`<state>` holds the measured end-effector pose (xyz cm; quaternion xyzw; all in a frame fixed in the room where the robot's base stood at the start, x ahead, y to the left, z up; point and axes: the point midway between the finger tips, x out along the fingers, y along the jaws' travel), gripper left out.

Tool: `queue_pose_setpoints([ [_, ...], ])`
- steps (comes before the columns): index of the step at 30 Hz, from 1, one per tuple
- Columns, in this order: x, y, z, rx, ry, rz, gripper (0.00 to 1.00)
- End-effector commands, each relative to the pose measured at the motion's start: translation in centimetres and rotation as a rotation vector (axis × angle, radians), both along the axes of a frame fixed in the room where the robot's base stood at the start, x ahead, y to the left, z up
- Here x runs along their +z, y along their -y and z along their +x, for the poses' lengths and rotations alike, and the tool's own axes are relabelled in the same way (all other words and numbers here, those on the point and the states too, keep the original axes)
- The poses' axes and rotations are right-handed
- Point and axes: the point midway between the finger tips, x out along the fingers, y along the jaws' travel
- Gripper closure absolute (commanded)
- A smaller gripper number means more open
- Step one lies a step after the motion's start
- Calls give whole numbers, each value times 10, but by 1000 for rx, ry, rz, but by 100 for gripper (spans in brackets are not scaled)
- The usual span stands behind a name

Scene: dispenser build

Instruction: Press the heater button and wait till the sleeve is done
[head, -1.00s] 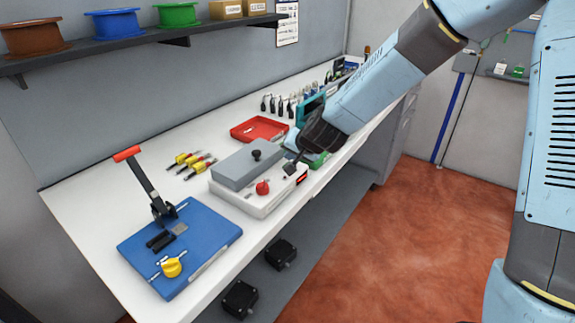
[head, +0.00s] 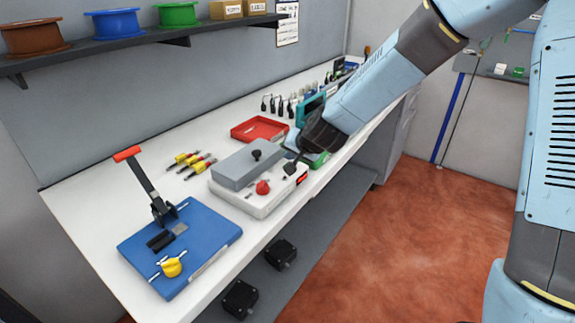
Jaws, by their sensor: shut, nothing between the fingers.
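The heater (head: 262,205) is a white box with a grey lid (head: 245,165) and a black knob on top, standing on the white bench. A red knob (head: 263,187) sits on its top near the front. My gripper (head: 290,167) is shut and empty, with its tip at the right end of the heater's top, and it hides that spot. I cannot tell whether the tip touches a button there. A small red display (head: 302,172) shows on the heater's front, too small to read. No sleeve is visible; the lid is down.
A blue board (head: 190,262) with a red-handled lever press (head: 145,182) and a yellow knob stands at the front left.

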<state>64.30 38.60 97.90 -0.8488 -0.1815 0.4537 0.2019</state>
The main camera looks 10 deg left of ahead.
Motion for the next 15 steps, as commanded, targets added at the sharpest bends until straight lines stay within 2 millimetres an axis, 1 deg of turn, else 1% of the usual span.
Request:
queue_pose_setpoints([
  [15,-7,0,-2,0,0,0,100],
])
